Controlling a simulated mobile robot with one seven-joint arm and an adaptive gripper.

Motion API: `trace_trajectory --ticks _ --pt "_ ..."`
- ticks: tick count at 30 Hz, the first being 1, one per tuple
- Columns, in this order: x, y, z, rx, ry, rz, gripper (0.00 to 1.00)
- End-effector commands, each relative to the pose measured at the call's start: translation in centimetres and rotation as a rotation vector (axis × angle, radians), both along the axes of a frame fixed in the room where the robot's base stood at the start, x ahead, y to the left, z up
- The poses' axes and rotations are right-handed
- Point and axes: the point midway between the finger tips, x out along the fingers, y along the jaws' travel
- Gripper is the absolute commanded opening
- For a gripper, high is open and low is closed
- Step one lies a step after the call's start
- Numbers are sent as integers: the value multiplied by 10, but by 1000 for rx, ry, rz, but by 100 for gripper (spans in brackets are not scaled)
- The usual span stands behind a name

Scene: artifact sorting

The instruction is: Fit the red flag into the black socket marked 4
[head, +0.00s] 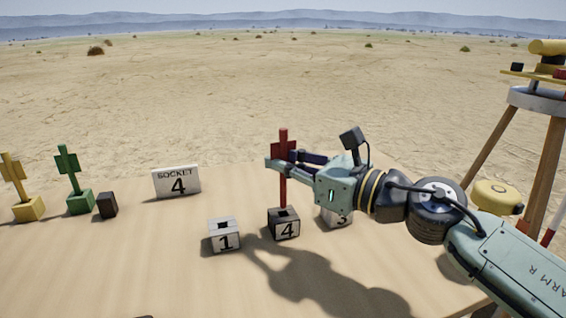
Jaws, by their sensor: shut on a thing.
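The red flag (283,184) is upright in the head view, with its lower shaft at the top of the black socket marked 4 (286,227). I cannot tell how deep the shaft sits in the hole. My gripper (276,160) comes in from the right and is shut on the red flag at its upper part. The fingers partly hide the flag there. The black socket stands on the table, between the grey socket marked 1 (225,239) and the socket marked 3 (337,219).
A sign reading SOCKET 4 (177,182) stands behind on the table (110,265). A green flag in a green block (80,203), a yellow flag in a yellow block (29,209) and a small dark block (107,206) are at left. A tripod (493,149) stands at right.

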Motion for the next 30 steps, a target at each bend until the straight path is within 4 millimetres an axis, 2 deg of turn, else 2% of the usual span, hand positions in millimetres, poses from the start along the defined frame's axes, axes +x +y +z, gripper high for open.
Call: trace_trajectory --ticks 21,30 --pt "0 0 0 0 0 0 0" --pt "0 0 -6 -1 -1 0 0"
